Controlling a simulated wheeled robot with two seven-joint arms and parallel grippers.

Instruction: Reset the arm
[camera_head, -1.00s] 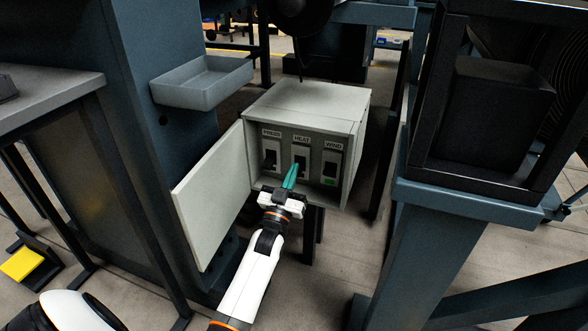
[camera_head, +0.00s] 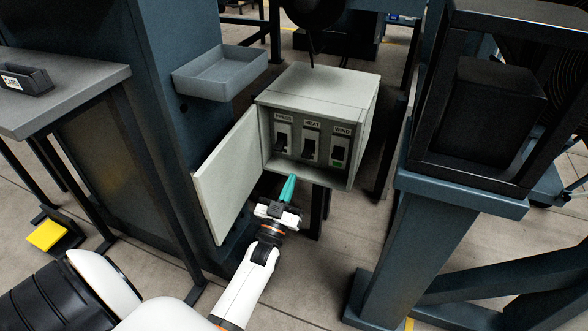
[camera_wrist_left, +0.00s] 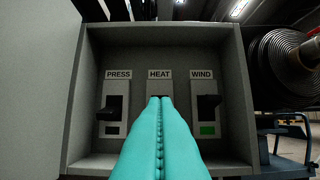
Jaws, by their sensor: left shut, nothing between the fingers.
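My left gripper (camera_head: 287,189) is shut and empty, its teal fingers pressed together. In the head view it is in front of and below the open switch box (camera_head: 318,92), apart from the switches. In the left wrist view the shut fingers (camera_wrist_left: 160,140) point at the box and cover most of the HEAT switch. The PRESS switch (camera_wrist_left: 112,108) and WIND switch (camera_wrist_left: 208,108) show on either side. A green indicator (camera_wrist_left: 208,130) shows under WIND. In the head view the HEAT switch (camera_head: 308,147) is in the middle. My right gripper is not in view.
The box door (camera_head: 228,178) stands open to the left of my gripper. A grey tray (camera_head: 222,76) is fixed to the blue column. A dark machine frame (camera_head: 460,190) stands at right. A grey table (camera_head: 70,100) is at left. Floor is open between box and frame.

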